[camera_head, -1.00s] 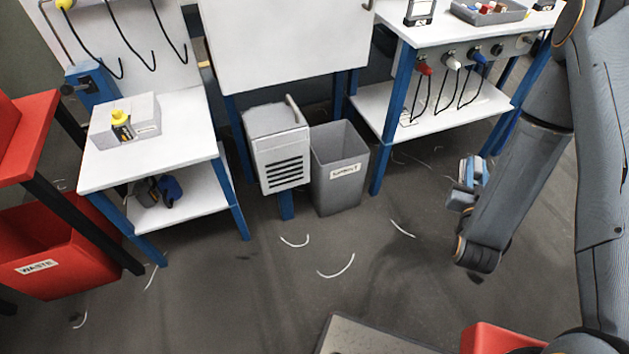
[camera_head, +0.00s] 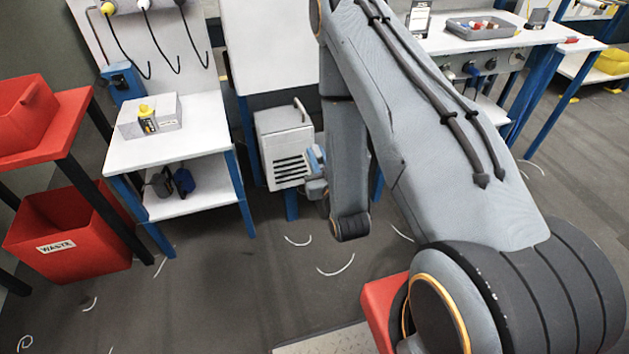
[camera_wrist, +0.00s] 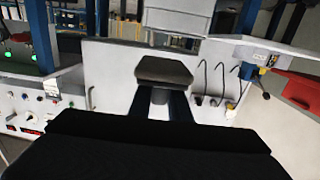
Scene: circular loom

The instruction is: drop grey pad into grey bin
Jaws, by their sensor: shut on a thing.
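My gripper (camera_wrist: 160,103) is shut on a dark grey pad (camera_wrist: 163,71), which sits at the finger ends in the wrist view, in front of a white panel. In the head view the gripper end of my arm shows only partly at the left of my forearm, near the white vented box, and I cannot make out the pad there. The grey bin is hidden behind my arm in the head view now. I cannot make it out in the wrist view.
A white vented box (camera_head: 284,150) on a blue post is close to the gripper end. A white bench (camera_head: 165,140) stands left of it. A red waste bin (camera_head: 75,230) is at far left. The floor (camera_head: 230,290) in front is mostly open, with thin white scraps.

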